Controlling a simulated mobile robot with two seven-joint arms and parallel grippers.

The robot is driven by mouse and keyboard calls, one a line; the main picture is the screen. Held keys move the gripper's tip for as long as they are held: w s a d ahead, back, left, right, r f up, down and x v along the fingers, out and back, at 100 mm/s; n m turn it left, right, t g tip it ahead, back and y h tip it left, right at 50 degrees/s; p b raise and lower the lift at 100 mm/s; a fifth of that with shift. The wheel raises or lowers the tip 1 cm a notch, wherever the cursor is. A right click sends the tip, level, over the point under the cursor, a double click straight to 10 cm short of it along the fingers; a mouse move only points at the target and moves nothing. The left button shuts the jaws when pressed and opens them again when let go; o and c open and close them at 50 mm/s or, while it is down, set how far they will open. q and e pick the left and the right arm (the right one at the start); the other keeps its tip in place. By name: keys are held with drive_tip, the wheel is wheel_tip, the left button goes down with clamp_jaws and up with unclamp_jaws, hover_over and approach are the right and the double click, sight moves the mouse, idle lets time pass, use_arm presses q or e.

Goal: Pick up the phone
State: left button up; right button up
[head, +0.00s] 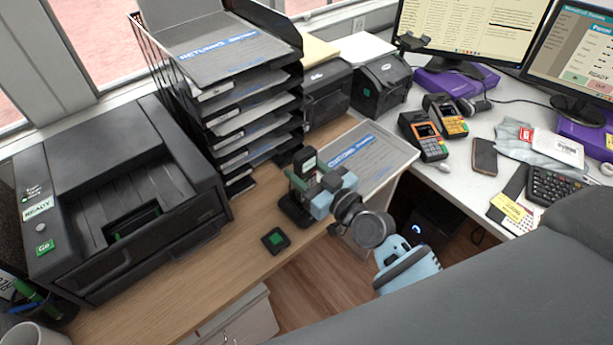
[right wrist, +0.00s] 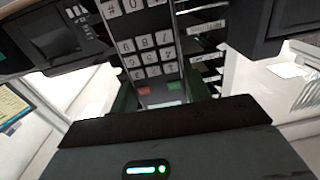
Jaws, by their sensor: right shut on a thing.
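A dark cordless phone handset with a number keypad (right wrist: 150,58) stands between the green finger pads of my right gripper (head: 318,184). In the right wrist view its pale keys and a red and a green button face the camera. In the head view its upper end (head: 304,160) shows above the fingers. My right gripper is shut on the handset. A black base (head: 294,212) is directly below on the wooden counter; I cannot tell whether the handset touches it. My left gripper is not in view.
A paper tray (head: 395,150) is right behind the gripper, and a black stacked tray rack (head: 250,125) is behind left. A printer (head: 120,190) stands left. A small black pad with a green square (head: 276,240) lies in front. A flat dark phone-like device (head: 484,157) lies on the white desk.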

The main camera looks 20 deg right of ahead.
drive_tip(key=s, duration=0.7)
drive_tip(key=shift+s+d+r, duration=0.1)
drive_tip(key=shift+d+r, duration=0.25)
drive_tip(key=shift+r, duration=0.05)
drive_tip(key=b, duration=0.1)
approach(302, 177)
drive_tip(key=s+r, duration=0.1)
drive_tip(key=s, duration=0.4)
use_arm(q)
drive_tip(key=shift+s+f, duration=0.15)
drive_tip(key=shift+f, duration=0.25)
use_arm(e)
drive_tip(key=shift+w+a+r, duration=0.1)
drive_tip(key=shift+a, duration=0.35)
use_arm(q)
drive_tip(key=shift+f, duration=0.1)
use_arm(e)
drive_tip(key=shift+r, duration=0.1)
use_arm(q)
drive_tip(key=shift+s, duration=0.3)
use_arm(e)
drive_tip(key=d+r+m+h, duration=0.1)
drive_tip(key=h, duration=0.1)
drive_tip(key=d+r+m+t+h, duration=0.1)
drive_tip(key=m+h, duration=0.1)
drive_tip(key=d+r+m+h, duration=0.1)
drive_tip(key=h, duration=0.1)
drive_tip(key=shift+w+d+r+h, duration=0.1)
drive_tip(key=shift+d+r+h, duration=0.2)
drive_tip(key=shift+d+h, duration=0.1)
